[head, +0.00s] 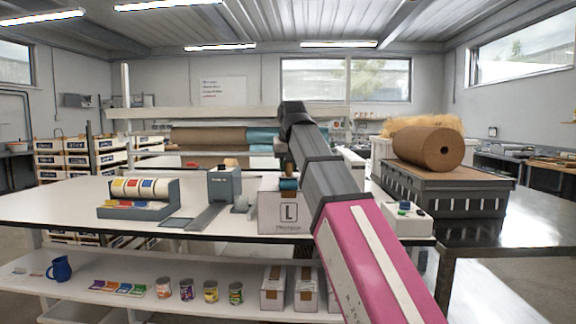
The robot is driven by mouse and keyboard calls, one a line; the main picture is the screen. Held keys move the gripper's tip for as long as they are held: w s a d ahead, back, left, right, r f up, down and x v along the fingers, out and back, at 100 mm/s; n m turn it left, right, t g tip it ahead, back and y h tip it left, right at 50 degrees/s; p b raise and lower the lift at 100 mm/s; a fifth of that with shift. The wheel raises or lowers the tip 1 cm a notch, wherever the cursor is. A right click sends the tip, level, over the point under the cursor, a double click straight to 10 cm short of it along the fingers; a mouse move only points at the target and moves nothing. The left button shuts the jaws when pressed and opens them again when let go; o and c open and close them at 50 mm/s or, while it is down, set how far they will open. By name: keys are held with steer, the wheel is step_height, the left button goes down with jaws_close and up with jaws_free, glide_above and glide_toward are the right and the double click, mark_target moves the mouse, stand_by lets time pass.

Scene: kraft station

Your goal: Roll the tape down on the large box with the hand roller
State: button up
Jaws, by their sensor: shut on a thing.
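My arm reaches up from the lower right and covers the box's right side.
Left of the box are a grey device (224,185) and a label dispenser (138,197). On the right, a dark crate (470,205) carries a brown paper roll (430,148). A lower shelf (190,305) holds cans, a blue mug (60,268) and small boxes. The table's left end is clear.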

steer(key=shift+s, duration=0.15)
steer(key=shift+r, duration=3)
steer(key=shift+a, duration=0.1)
